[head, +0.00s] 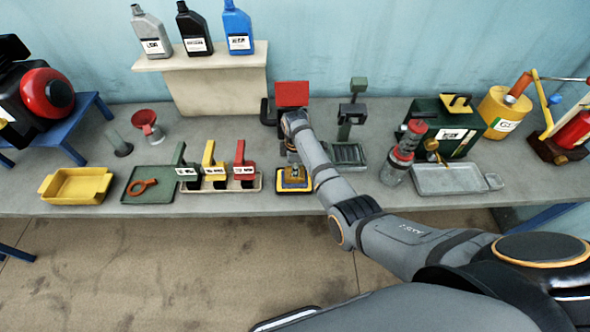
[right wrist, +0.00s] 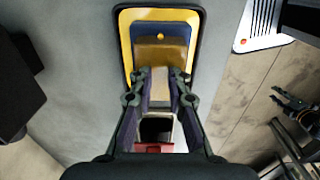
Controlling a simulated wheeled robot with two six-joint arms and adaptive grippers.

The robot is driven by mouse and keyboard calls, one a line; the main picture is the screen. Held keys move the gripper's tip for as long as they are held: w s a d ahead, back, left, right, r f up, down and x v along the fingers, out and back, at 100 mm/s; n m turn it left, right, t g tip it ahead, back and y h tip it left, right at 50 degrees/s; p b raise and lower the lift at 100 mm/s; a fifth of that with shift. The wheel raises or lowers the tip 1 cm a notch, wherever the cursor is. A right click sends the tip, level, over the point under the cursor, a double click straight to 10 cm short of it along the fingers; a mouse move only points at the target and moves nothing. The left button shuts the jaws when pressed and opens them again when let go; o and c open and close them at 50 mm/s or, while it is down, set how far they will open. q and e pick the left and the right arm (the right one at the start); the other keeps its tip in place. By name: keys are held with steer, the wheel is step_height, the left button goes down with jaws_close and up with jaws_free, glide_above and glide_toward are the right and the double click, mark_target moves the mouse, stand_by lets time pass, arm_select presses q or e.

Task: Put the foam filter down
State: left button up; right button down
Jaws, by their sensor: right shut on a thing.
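My right gripper (head: 293,166) is low over the bench, at the yellow and blue item in a dark-rimmed tray (head: 280,188). In the right wrist view, its fingers (right wrist: 160,78) are shut on a tan-brown block, which seems to be the foam filter (right wrist: 160,56). The block is over a blue piece with a yellow dot (right wrist: 160,34), inside the yellow, dark-rimmed tray (right wrist: 126,46). I cannot tell whether the block touches what is below it.
A green tray with an orange ring (head: 142,187) and a yellow bin (head: 77,186) are farther left. A clear red-topped bottle (head: 396,168) and a grey tray (head: 448,180) stand right. The bench's front edge is close.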

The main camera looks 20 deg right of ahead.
steer(key=c, duration=1.6)
jaws_free()
steer(key=o, duration=0.3)
steer(key=shift+w+f, duration=0.1)
steer(key=shift+w, duration=0.05)
steer(key=shift+r, duration=0.6)
arm_select(q)
steer(key=shift+s+a+f+b, duration=0.1)
steer(key=shift+s+f+b, duration=0.3)
steer(key=shift+f+b, duration=0.25)
arm_select(e)
step_height(320, 180, up, 11)
steer(key=shift+r, duration=0.2)
